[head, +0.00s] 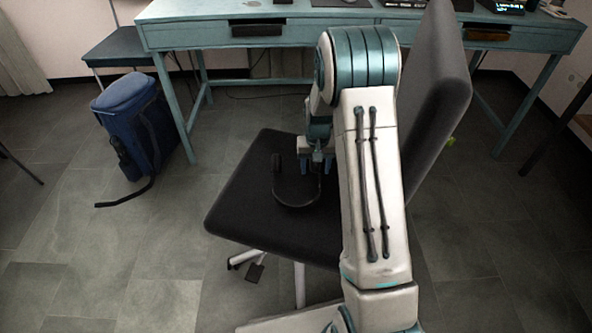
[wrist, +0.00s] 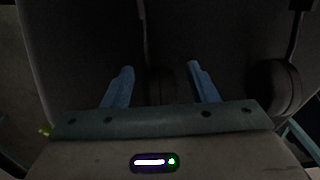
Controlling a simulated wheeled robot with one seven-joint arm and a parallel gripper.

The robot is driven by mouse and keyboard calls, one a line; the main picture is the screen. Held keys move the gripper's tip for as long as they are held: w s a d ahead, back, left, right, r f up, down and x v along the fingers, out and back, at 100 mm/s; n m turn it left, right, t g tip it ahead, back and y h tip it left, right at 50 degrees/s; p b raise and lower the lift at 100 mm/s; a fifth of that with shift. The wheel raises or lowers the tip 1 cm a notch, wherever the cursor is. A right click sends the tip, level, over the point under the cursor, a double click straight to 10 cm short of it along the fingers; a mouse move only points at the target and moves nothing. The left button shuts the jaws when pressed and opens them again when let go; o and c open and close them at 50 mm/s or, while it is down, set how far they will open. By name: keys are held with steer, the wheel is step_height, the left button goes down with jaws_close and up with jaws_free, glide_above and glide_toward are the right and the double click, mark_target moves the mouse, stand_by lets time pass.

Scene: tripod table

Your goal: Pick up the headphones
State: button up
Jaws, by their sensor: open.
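The black headphones (head: 291,204) lie on the dark seat of an office chair (head: 250,205). In the head view the headband curves toward the camera and one ear cup shows at the left. In the wrist view one ear cup (wrist: 276,88) is at the right, and a second dark cup (wrist: 160,86) shows dimly between the fingers. My gripper (head: 316,176) is low over the seat at the headphones' right side. Its blue fingers are apart in the wrist view (wrist: 160,70), on either side of that cup. Contact cannot be told, and my arm hides part of the seat.
The chair's tall backrest (head: 440,95) rises just right of my arm. A teal desk (head: 190,35) stands behind, with items on top. A blue backpack (head: 130,115) sits on the floor at the left.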

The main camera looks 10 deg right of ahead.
jaws_close()
steer(key=shift+r, duration=0.1)
